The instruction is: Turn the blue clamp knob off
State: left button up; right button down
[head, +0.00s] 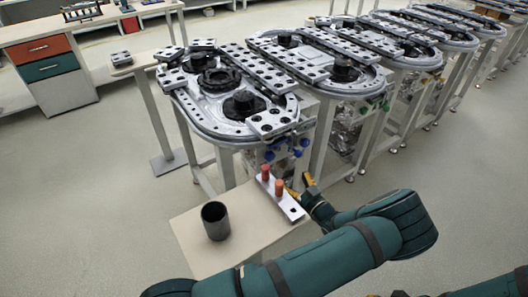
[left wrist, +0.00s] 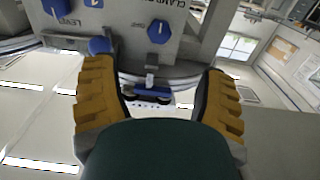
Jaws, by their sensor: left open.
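The blue clamp knob (left wrist: 160,32) is on the grey panel in the left wrist view, beside the partly cut-off, upside-down lettering "CLAMP". Several blue knobs (head: 304,142) cluster under the front end of the nearest ring track in the head view; which one is the clamp knob I cannot tell there. My left gripper (head: 300,187) is open and empty, just below and in front of these knobs. In the left wrist view its yellow fingers (left wrist: 158,80) stand apart, with the clamp knob beyond the gap.
A small beige table (head: 190,232) stands in front, bearing a dark cup (head: 215,221) and a white plate (head: 291,208) with red-orange pegs (head: 279,187), close to my left gripper.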

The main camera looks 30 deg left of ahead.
aim_at(272, 159)
pick_arm(q)
jog(key=b+x, duration=0.1)
jog(key=x, duration=1.3)
jog(key=shift+b, duration=0.3)
jog(key=shift+r, duration=0.1)
jog(key=c, duration=1.2)
